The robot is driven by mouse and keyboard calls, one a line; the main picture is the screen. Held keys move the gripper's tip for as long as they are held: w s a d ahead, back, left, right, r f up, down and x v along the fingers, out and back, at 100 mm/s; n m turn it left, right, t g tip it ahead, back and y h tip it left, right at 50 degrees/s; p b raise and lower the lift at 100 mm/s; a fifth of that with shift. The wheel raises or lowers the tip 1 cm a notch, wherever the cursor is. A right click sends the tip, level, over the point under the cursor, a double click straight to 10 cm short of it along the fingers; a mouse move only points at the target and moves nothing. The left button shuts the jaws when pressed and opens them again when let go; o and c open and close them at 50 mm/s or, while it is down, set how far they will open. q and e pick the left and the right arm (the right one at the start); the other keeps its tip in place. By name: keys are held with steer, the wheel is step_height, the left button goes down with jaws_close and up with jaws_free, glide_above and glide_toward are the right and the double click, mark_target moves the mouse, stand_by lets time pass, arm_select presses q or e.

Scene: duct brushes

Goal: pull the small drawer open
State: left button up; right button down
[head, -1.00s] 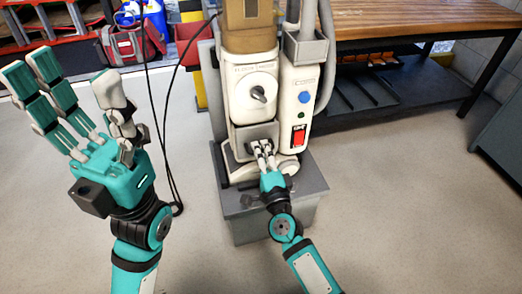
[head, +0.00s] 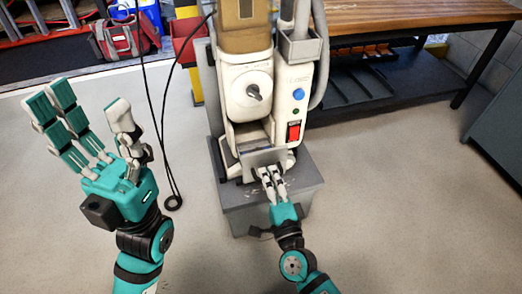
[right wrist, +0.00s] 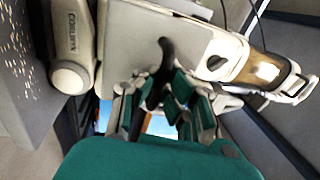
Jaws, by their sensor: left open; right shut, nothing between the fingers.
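The small drawer (head: 263,158) is in the lower front of the white machine in the head view. Its grey front stands out from the body, with an opening showing behind it. In the right wrist view the drawer front (right wrist: 140,35) is a pale grey panel with a dark curved handle (right wrist: 166,65). My right gripper (head: 268,174) is shut, its fingertips at the drawer front. The right wrist view shows its fingers (right wrist: 172,100) close around the handle's lower end; whether they touch it is unclear. My left gripper (head: 90,105) is open and empty, raised left of the machine.
The white machine (head: 297,75) with a knob and red switch stands on a grey base (head: 238,212). A black cable (head: 160,130) hangs left of it. A wooden-topped bench (head: 420,12) is behind at right. Open floor lies on both sides.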

steer(key=v, duration=0.3)
steer(key=shift+s+r, duration=0.1)
steer(key=shift+r, duration=0.05)
steer(key=c, duration=1.4)
jaws_free()
steer(key=v, duration=1.2)
steer(key=shift+r, duration=0.1)
